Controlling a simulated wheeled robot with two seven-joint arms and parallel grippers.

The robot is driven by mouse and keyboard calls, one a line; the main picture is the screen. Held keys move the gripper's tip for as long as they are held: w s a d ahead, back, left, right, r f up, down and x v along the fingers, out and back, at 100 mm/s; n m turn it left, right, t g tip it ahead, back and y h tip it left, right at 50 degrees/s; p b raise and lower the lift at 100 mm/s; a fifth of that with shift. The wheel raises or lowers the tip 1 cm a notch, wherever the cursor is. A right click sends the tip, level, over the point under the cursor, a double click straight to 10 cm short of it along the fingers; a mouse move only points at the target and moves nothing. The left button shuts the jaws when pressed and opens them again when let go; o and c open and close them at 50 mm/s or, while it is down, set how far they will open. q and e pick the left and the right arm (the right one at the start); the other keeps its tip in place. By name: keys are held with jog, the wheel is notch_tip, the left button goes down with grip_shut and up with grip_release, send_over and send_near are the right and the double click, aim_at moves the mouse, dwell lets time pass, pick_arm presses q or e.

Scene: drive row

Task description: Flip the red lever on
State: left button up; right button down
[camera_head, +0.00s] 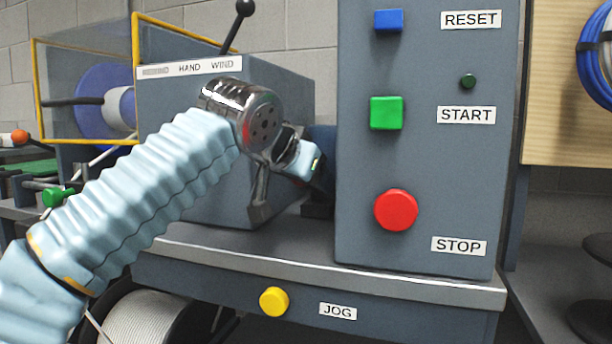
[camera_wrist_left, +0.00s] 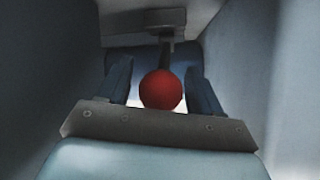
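The red lever's round red knob (camera_wrist_left: 161,91) is in the middle of the left wrist view. Its short dark shaft runs up the picture to a grey mount (camera_wrist_left: 153,20). My left gripper (camera_wrist_left: 161,85) has its two dark fingers apart, one on each side of the knob, with a narrow gap showing at each side. In the head view my left arm reaches in from the left, and the left gripper (camera_head: 301,158) is in the recess between the HAND WIND box and the button panel. The lever and fingertips are hidden there. My right gripper is not in view.
The panel (camera_head: 430,160) carries a blue RESET button (camera_head: 388,20), green START button (camera_head: 386,113) and red STOP button (camera_head: 396,210). A yellow JOG button (camera_head: 273,301) is below the ledge. A black-knobbed lever (camera_head: 238,20) rises behind the HAND WIND box (camera_head: 300,88). Walls flank the gripper closely.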

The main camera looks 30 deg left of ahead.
pick_arm(q)
jog(key=shift+r, duration=0.1)
jog(key=p+v, duration=0.3)
jog(key=v, duration=1)
jog(key=shift+s, duration=0.4)
jog(key=shift+d, duration=0.1)
